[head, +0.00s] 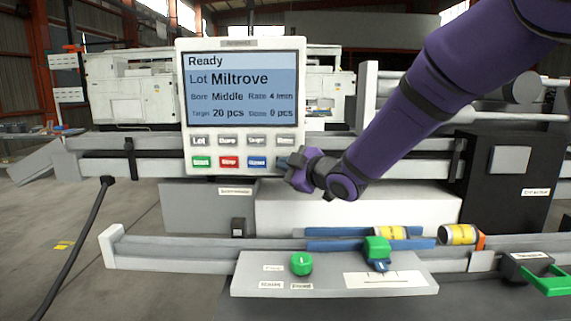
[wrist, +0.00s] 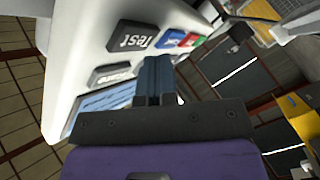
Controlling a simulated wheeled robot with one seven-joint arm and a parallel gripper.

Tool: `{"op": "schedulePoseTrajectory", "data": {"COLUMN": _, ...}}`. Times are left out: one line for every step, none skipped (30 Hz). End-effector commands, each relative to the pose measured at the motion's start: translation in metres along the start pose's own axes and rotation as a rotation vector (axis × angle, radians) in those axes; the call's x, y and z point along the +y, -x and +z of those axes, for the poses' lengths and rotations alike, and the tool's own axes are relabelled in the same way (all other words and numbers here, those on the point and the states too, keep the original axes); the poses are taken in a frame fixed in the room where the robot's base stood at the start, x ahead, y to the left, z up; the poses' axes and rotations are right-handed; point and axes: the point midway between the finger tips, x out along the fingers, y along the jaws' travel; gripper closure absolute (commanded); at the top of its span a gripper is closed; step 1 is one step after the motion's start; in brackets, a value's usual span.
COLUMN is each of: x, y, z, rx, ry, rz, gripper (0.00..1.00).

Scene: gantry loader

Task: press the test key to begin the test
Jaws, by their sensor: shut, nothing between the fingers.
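The control panel (head: 242,110) is a white box with a blue screen reading "Ready", lot "Miltrove", target 20 pcs. Below the screen are a row of grey keys (head: 229,140), then a green key (head: 202,162), a red key (head: 229,162) and a blue key (head: 257,162). My gripper (head: 284,162) is shut and empty at the panel's lower right corner. In the wrist view its fingertips (wrist: 155,62) are close beside the test key; I cannot tell whether they touch it.
Below the panel is a grey console (head: 335,285) with a green knob (head: 301,264) and a green-topped lever (head: 377,249). Yellow cylinders (head: 458,234) lie on the rail behind it. A black cabinet (head: 510,190) stands at right. Open floor lies at left.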

Motion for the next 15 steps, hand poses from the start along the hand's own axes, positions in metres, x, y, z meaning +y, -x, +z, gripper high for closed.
{"op": "schedulePoseTrajectory", "data": {"x": 0.0008, "y": -0.0009, "z": 0.001, "rx": -0.001, "ry": 0.0, "rz": 0.0, "gripper": 1.0}}
{"op": "schedulePoseTrajectory", "data": {"x": 0.0013, "y": -0.0015, "z": 0.0015, "rx": -0.001, "ry": 0.0, "rz": 0.0, "gripper": 1.0}}
{"op": "schedulePoseTrajectory", "data": {"x": 0.002, "y": -0.0023, "z": 0.0023, "rx": -0.001, "ry": 0.0, "rz": 0.0, "gripper": 1.0}}
{"op": "schedulePoseTrajectory", "data": {"x": 0.0025, "y": -0.003, "z": 0.0029, "rx": -0.001, "ry": 0.0, "rz": 0.0, "gripper": 1.0}}
{"op": "schedulePoseTrajectory", "data": {"x": 0.003, "y": -0.0036, "z": 0.0034, "rx": -0.001, "ry": 0.0, "rz": 0.0, "gripper": 1.0}}
{"op": "schedulePoseTrajectory", "data": {"x": 0.0035, "y": -0.0043, "z": 0.0038, "rx": -0.001, "ry": 0.001, "rz": 0.0, "gripper": 1.0}}
{"op": "schedulePoseTrajectory", "data": {"x": 0.0038, "y": -0.0047, "z": 0.004, "rx": -0.001, "ry": 0.001, "rz": 0.0, "gripper": 1.0}}
{"op": "schedulePoseTrajectory", "data": {"x": 0.0039, "y": -0.005, "z": 0.0041, "rx": -0.001, "ry": 0.001, "rz": 0.0, "gripper": 1.0}}
{"op": "schedulePoseTrajectory", "data": {"x": 0.004, "y": -0.0051, "z": 0.004, "rx": -0.001, "ry": 0.001, "rz": 0.0, "gripper": 1.0}}
{"op": "schedulePoseTrajectory", "data": {"x": 0.0039, "y": -0.0051, "z": 0.0039, "rx": 0.0, "ry": 0.001, "rz": 0.0, "gripper": 1.0}}
{"op": "schedulePoseTrajectory", "data": {"x": 0.0039, "y": -0.0051, "z": 0.0039, "rx": 0.0, "ry": 0.001, "rz": 0.0, "gripper": 1.0}}
{"op": "schedulePoseTrajectory", "data": {"x": 0.0039, "y": -0.0051, "z": 0.0039, "rx": 0.0, "ry": 0.0, "rz": 0.0, "gripper": 1.0}}
{"op": "schedulePoseTrajectory", "data": {"x": 0.0039, "y": -0.0051, "z": 0.0039, "rx": 0.0, "ry": 0.0, "rz": 0.0, "gripper": 1.0}}
{"op": "schedulePoseTrajectory", "data": {"x": 0.0039, "y": -0.0051, "z": 0.0038, "rx": 0.0, "ry": 0.0, "rz": 0.0, "gripper": 1.0}}
{"op": "schedulePoseTrajectory", "data": {"x": 0.0039, "y": -0.0051, "z": 0.0038, "rx": 0.0, "ry": 0.0, "rz": 0.0, "gripper": 1.0}}
